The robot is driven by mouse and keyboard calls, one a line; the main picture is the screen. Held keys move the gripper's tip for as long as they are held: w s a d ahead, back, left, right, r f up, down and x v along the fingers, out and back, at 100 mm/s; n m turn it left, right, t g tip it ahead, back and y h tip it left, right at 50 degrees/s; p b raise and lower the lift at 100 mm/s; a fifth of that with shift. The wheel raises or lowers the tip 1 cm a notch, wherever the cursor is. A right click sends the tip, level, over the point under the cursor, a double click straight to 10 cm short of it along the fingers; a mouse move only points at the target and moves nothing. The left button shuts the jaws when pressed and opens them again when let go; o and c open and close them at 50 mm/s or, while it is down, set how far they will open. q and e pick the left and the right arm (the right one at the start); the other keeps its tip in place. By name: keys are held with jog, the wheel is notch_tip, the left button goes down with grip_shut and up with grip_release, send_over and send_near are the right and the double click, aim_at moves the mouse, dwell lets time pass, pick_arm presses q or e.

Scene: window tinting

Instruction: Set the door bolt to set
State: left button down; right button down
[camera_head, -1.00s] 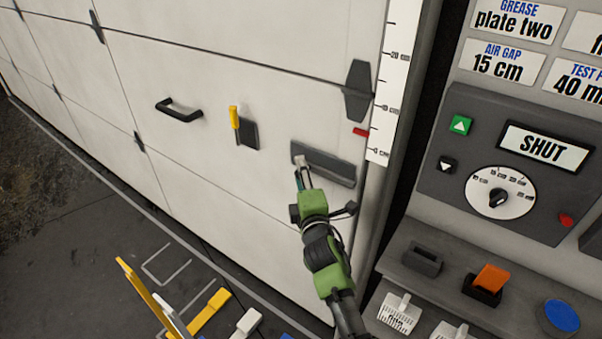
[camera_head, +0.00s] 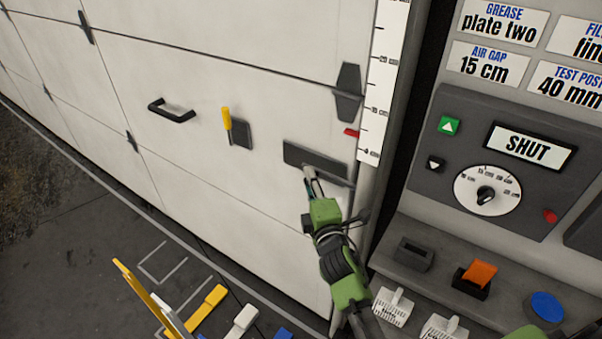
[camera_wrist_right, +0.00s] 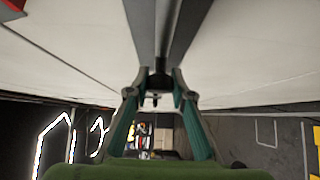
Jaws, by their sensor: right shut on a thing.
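The door bolt (camera_head: 316,159) is a dark grey plate low on the right side of the white door, with a bar along its lower edge. My right gripper (camera_head: 309,174) reaches up to it from below and is shut on the bolt's small knob, near the middle of the plate's lower edge. In the right wrist view the dark knob (camera_wrist_right: 160,80) sits between the two teal fingertips, under a long grey bar (camera_wrist_right: 161,30). The fingers partly hide the knob in the head view.
The white door (camera_head: 230,190) carries a black handle (camera_head: 171,110) and a yellow lever (camera_head: 227,124).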

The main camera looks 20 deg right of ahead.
jog(key=shift+d+f, duration=0.1)
jog(key=c, duration=1.8)
grip_release()
jog(key=shift+s, duration=0.1)
jog(key=shift+o, duration=0.2)
jog(key=shift+d, duration=0.1)
jog(key=shift+s, duration=0.1)
jog(key=s+a, duration=0.1)
jog(key=s, duration=1.1)
jog(key=shift+a, duration=0.25)
jog(key=shift+w, duration=0.1)
